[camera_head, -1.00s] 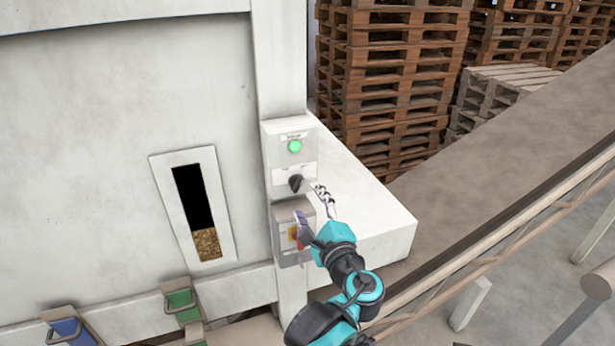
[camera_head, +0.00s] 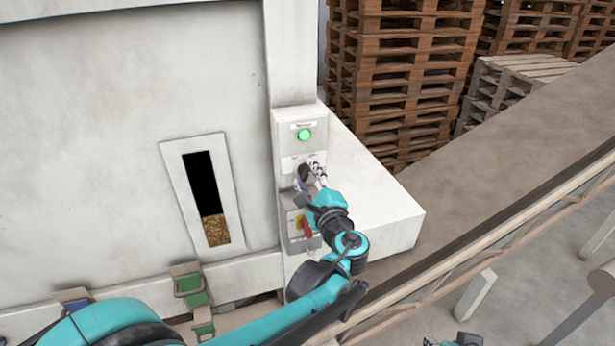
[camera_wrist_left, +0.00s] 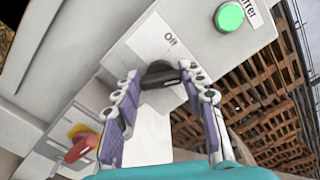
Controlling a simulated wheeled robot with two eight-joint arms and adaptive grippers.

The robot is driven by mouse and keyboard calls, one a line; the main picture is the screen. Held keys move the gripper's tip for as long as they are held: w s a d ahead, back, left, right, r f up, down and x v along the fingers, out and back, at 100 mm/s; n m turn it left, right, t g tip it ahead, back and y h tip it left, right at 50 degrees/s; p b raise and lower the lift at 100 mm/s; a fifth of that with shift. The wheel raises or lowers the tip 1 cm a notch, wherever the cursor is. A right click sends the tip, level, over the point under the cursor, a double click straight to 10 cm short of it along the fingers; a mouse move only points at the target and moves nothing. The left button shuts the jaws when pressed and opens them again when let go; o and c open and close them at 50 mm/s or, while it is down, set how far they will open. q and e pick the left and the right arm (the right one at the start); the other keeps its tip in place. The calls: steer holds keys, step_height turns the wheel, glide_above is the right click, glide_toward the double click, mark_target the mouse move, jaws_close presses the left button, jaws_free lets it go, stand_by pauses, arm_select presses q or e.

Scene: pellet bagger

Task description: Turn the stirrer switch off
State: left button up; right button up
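The stirrer switch is a black rotary knob (camera_head: 303,171) on the grey control box, below a lit green lamp (camera_head: 305,134). In the left wrist view the knob (camera_wrist_left: 159,74) sits on a white plate with the word "Off" at its upper side. My left gripper (camera_head: 314,170) is at the knob in the head view. In the left wrist view my left gripper (camera_wrist_left: 158,80) is open, with one finger on each side of the knob. Whether the pads touch it I cannot tell.
A lower box with a red and yellow switch (camera_head: 303,225) is just below. A white block (camera_head: 375,205) projects to the right of the box. A sight window (camera_head: 217,232) with pellets is at left. Pallet stacks (camera_head: 400,80) stand behind. A rail (camera_head: 480,245) crosses at right.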

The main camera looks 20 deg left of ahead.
arm_select(q)
steer(key=shift+n, duration=0.4)
steer(key=n+b, duration=0.2)
steer(key=n, duration=0.2)
steer(key=shift+f+n, duration=0.15)
steer(key=shift+n, duration=0.15)
steer(key=n, duration=0.3)
steer(key=shift+f+n+b, duration=0.1)
steer(key=shift+n+b, duration=0.2)
steer(key=shift+b, duration=0.05)
steer(key=shift+n+b, duration=0.3)
steer(key=shift+n, duration=1.1)
steer(key=o, duration=1.2)
steer(key=shift+c, duration=0.2)
steer(key=v, duration=1.2)
